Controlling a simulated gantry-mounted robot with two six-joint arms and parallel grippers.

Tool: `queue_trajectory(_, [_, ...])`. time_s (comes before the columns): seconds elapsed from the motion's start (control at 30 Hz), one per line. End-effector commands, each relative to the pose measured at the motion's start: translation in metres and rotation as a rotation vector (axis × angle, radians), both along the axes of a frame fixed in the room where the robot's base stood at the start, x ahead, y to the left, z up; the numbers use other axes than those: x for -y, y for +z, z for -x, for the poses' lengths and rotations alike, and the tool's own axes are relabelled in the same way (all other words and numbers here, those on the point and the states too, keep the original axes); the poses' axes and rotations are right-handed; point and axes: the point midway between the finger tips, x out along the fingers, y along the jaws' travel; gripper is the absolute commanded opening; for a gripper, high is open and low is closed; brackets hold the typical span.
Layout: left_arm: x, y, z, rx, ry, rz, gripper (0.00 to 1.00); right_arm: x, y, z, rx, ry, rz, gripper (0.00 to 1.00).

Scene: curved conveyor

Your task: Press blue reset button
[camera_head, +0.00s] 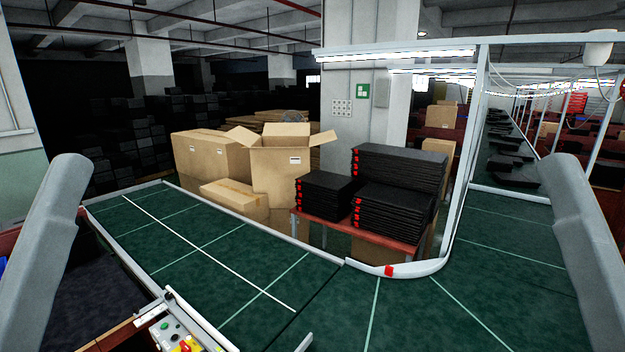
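A small control box (168,333) sits at the bottom edge of the view, left of centre, beside the near end of the conveyor. It carries a few small buttons, with green near its top and a red button on yellow (186,347) lower down. The bottom of the box is cut off by the frame, and I cannot make out a blue button on it. A grey link of my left arm rises at the left edge, and one of my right arm at the right edge. Neither gripper shows.
A green conveyor (215,255) with white lines and metal rails (250,222) runs across the view and bends at the right. Behind it stand cardboard boxes (280,175) and stacks of black trays (390,205) on a red table (350,232). The belt is bare nearby.

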Motion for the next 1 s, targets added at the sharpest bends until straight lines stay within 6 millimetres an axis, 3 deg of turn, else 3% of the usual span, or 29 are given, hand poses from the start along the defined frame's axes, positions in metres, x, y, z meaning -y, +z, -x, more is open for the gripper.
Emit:
queue_trajectory(0.03, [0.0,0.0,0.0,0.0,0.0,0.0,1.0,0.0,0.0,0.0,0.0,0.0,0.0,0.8])
queue_trajectory(0.4, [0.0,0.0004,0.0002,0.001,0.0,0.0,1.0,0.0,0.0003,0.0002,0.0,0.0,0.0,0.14])
queue_trajectory(0.5, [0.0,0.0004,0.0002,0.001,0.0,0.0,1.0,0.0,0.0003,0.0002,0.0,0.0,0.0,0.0])
queue_trajectory(1.0, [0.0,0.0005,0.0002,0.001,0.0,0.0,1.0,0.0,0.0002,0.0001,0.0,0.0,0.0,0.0])
